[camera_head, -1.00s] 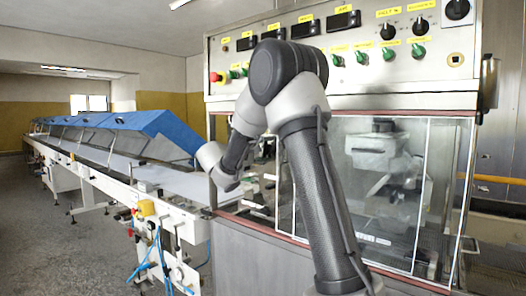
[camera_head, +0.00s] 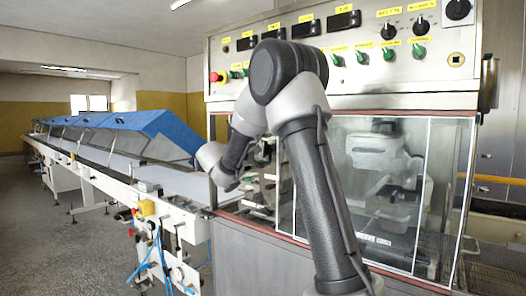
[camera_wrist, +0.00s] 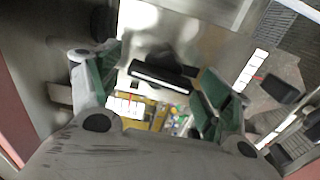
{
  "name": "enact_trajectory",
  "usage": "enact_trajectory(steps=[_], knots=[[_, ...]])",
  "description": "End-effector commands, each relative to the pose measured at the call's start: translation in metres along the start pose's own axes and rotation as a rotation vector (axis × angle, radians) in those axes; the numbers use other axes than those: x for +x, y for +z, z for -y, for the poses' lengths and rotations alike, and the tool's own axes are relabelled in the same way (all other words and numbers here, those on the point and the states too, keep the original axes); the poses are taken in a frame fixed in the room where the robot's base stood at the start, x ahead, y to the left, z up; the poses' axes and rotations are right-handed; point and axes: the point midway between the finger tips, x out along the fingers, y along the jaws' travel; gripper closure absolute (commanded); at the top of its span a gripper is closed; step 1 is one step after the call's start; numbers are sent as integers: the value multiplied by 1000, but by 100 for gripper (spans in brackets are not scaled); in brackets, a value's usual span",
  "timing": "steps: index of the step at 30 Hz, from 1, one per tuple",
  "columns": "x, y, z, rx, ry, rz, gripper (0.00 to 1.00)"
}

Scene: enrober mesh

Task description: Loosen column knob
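In the wrist view, my gripper (camera_wrist: 157,84) has its two green-padded fingers spread apart. A dark, rounded part with a pale bar across it (camera_wrist: 165,72) shows between and beyond the fingers; it may be the column knob, but I cannot tell for sure. I see no clear contact between it and either finger. In the head view, my arm reaches down to the left end of the glazed enrober cabinet (camera_head: 345,190). My gripper and the column knob cannot be made out there, behind my arm and the machine's edge.
A control panel (camera_head: 345,75) with green switches, black dials and a red button is above the cabinet. A conveyor (camera_head: 175,180) with blue covers (camera_head: 150,130) runs off to the left. Bare floor (camera_head: 75,245) lies at the front left.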

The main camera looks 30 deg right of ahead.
Motion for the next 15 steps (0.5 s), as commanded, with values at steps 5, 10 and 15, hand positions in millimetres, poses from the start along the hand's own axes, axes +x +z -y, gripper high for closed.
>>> enact_trajectory(steps=[5, 10, 15], knots=[[0, 0, 0, 0, 0, 1, 21], [-9, 0, 0, 0, -1, -1, 21], [-42, -1, 0, 0, 0, -5, 21]])
